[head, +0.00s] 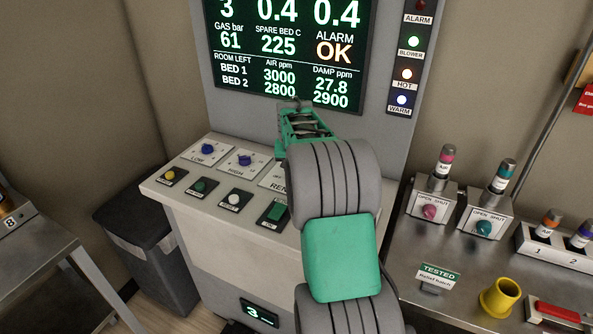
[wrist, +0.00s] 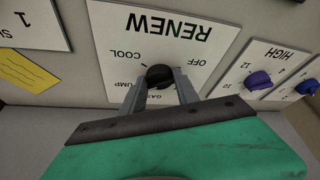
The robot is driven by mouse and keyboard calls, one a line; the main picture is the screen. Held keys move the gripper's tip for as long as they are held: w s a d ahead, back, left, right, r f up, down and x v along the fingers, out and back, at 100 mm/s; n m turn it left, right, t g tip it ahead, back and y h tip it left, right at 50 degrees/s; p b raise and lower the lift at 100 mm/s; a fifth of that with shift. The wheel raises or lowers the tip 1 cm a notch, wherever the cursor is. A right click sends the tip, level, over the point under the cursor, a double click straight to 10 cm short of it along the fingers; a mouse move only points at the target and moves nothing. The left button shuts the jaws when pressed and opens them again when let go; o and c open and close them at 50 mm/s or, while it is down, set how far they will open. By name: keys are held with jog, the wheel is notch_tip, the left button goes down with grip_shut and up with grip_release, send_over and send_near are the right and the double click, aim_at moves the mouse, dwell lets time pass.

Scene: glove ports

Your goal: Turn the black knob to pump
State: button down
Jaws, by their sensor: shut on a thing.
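The black knob (wrist: 160,73) sits on the white RENEW plate (wrist: 165,35), which appears upside down in the wrist view. The labels OFF, COOL, GAS and a partly covered PUMP surround it. My gripper (wrist: 159,88) is shut on the knob, with one finger on each side. The knob's pointer direction cannot be made out. In the head view my gripper (head: 305,125) is green and reaches over the console, and my arm hides the knob and most of the RENEW plate (head: 274,178).
Blue LOW (head: 208,149) and HIGH (head: 245,160) knobs sit left of my arm on the console. Several push buttons line its front edge. A display (head: 290,50) stands behind. A metal bench (head: 455,265) with valves and a yellow cup (head: 500,297) is at right.

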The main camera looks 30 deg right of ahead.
jog(key=shift+r, duration=0.1)
dwell(0.3)
jog(key=c, duration=0.9)
grip_release()
jog(key=b+v, duration=0.1)
jog(key=v, duration=0.6)
jog(key=shift+s+a+r, duration=0.15)
jog(key=shift+a+r, duration=0.05)
jog(key=shift+r, duration=0.1)
jog(key=s+a+n+y, duration=0.1)
jog(key=s+a+n, duration=0.1)
jog(key=s+a, duration=0.35)
jog(key=s+a+n, duration=0.1)
jog(key=s+a, duration=0.1)
jog(key=a, duration=0.7)
jog(key=s+a+f+n, duration=0.1)
jog(key=s+a+f, duration=0.1)
jog(key=s+a, duration=0.2)
jog(key=s+a+f+n+y, duration=0.1)
jog(key=s+a+f+n, duration=0.1)
jog(key=s+a, duration=0.2)
jog(key=s+a+f+n, duration=0.1)
jog(key=s+a+f, duration=0.2)
jog(key=s, duration=0.4)
jog(key=shift+s+a+f+n+y, duration=0.15)
jog(key=shift+a+n+y, duration=0.15)
jog(key=shift+a, duration=0.6)
